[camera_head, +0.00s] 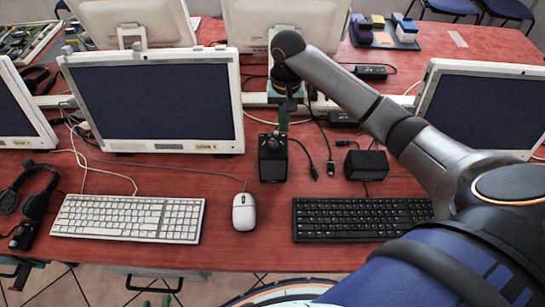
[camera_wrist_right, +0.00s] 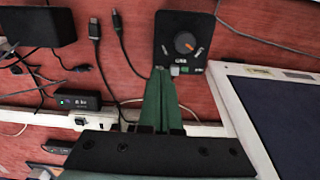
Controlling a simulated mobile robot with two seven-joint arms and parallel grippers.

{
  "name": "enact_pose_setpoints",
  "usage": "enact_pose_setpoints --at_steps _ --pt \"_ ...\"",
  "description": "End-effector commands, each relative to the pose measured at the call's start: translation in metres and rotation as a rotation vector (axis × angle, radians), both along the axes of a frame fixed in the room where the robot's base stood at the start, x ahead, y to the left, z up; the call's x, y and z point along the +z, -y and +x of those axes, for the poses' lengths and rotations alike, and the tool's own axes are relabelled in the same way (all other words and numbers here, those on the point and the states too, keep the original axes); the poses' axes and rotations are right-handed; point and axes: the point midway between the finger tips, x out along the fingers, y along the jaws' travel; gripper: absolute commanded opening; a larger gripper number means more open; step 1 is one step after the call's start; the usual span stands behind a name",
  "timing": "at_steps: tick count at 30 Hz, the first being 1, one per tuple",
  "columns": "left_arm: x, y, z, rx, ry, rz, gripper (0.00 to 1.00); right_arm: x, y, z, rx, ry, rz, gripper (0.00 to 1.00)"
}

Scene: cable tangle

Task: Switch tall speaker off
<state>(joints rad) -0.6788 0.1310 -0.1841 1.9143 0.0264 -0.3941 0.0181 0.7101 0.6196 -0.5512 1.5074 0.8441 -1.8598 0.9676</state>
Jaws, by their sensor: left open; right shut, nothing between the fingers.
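The tall speaker (camera_head: 272,164) is a black upright box between the white mouse and the black keyboard. In the right wrist view, a face of the tall speaker (camera_wrist_right: 168,30) shows an orange-marked knob (camera_wrist_right: 185,43), a USB label and a small grey part (camera_wrist_right: 180,70) at its edge. My right gripper (camera_head: 283,126) is shut and empty, its green fingers pointing down at the far edge of the speaker. In the wrist view its fingertips (camera_wrist_right: 161,72) are beside the grey part; I cannot tell whether they touch.
A wider black speaker (camera_head: 367,165) stands to the right, with loose cables (camera_head: 326,150) between. Monitors (camera_head: 155,100) stand behind. A white keyboard (camera_head: 128,218), mouse (camera_head: 244,211), black keyboard (camera_head: 360,218) and headset (camera_head: 35,190) lie in front. Small black adapters (camera_head: 371,72) lie farther back.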

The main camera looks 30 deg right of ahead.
Motion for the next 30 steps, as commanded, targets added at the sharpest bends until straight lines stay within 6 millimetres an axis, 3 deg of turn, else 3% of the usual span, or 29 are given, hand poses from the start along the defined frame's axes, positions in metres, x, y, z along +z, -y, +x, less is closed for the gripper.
enact_pose_setpoints --at_steps 30 --pt "0.005 0.0 0.0 0.0 0.0 0.0 0.5 -0.021 0.0 0.0 0.0 -0.001 0.0 0.0"
